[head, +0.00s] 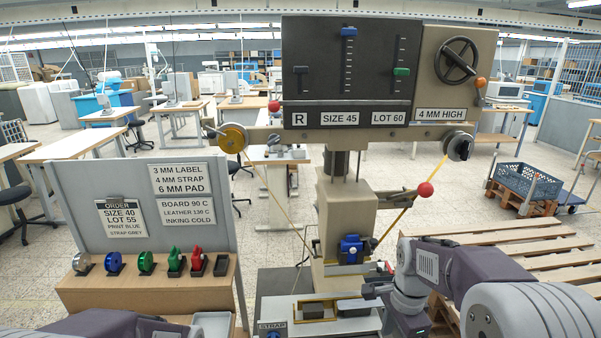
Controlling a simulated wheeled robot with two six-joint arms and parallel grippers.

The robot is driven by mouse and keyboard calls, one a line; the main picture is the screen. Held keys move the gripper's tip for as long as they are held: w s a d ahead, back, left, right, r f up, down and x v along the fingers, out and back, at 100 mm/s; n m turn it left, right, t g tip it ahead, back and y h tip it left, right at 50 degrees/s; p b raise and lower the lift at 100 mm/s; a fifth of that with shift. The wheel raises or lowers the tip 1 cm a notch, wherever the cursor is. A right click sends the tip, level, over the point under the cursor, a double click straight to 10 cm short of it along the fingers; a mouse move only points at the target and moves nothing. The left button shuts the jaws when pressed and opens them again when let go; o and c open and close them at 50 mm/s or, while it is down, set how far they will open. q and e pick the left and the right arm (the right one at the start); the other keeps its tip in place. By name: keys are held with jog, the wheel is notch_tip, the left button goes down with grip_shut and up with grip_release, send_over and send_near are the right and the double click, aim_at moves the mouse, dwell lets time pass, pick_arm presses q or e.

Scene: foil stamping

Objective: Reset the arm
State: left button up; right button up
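My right arm (455,270) comes in from the right, bent, in front of the press. Its gripper (372,291) points left at the press's right side, above the right end of the strap fixture (330,318). Its fingers are small and partly hidden, so I cannot tell if they are open or hold anything. My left arm (110,325) shows only as a link along the bottom left edge; its gripper is out of view. The stamping press (345,215) stands in the middle, with a red-knobbed lever (425,189) on its right and a blue block (351,247) low on its front.
The press panel (345,75) reads R, SIZE 45, LOT 60, 4 MM HIGH. At left, an order board (140,235) reads SIZE 40, LOT 55, print blue, strap grey. Below it, a wooden rack (150,290) holds several foil rolls. A pallet (530,250) lies at right.

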pick_arm(q)
notch_tip(320, 180, down, 3)
jog(key=shift+w+r+b, duration=0.1)
jog(key=shift+r+b, duration=0.1)
jog(key=shift+b, duration=0.8)
pick_arm(e)
jog(key=s+a+f+n+t, duration=0.1)
jog(key=s+a+f+n, duration=0.2)
jog(key=s+f+n, duration=0.6)
jog(key=n, duration=0.6)
jog(key=shift+s+f+n, duration=0.15)
jog(key=shift+s+n, duration=0.15)
